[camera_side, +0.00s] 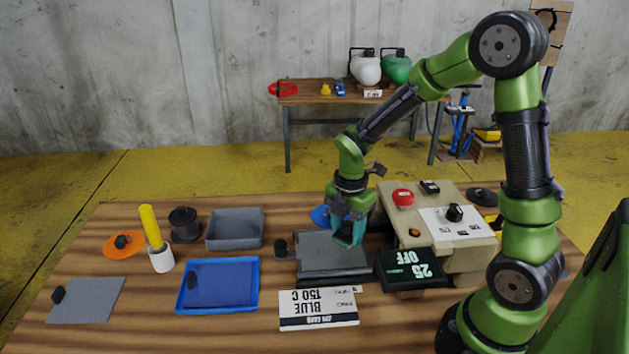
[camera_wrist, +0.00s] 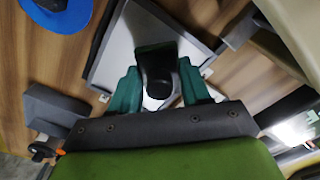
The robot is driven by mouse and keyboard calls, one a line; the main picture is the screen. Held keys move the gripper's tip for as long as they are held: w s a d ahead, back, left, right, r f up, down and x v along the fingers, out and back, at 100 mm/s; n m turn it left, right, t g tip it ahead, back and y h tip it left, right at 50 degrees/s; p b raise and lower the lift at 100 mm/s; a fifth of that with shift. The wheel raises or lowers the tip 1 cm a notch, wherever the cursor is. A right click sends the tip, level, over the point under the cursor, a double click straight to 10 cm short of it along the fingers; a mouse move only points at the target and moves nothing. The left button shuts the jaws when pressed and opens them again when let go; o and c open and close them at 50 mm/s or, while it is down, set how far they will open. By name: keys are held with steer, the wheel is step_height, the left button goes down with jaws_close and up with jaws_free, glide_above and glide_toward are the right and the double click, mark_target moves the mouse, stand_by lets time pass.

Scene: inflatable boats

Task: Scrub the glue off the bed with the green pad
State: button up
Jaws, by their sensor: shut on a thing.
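My gripper (camera_side: 347,237), with teal fingers, points down over the dark grey bed (camera_side: 322,262) in the middle of the table. In the wrist view the fingers (camera_wrist: 158,88) are shut on a dark block with a rounded end (camera_wrist: 156,72). It stands over a pale grey plate with a dark edge, which looks like the bed (camera_wrist: 112,62). The held block looks black here; I cannot tell whether it is the green pad's grip, and no green pad shows elsewhere. I cannot make out glue on the bed, nor whether the held thing touches it.
A beige control box (camera_side: 455,255) with a red button stands close right of the bed. A dark "25 OFF" display (camera_side: 410,268) and a white "BLUE 150 C" card (camera_side: 319,308) lie in front. A blue tray (camera_side: 235,285) and grey bin (camera_side: 236,228) are left. A blue disc (camera_side: 320,215) lies behind.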

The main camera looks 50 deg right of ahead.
steer(key=shift+r, duration=2.35)
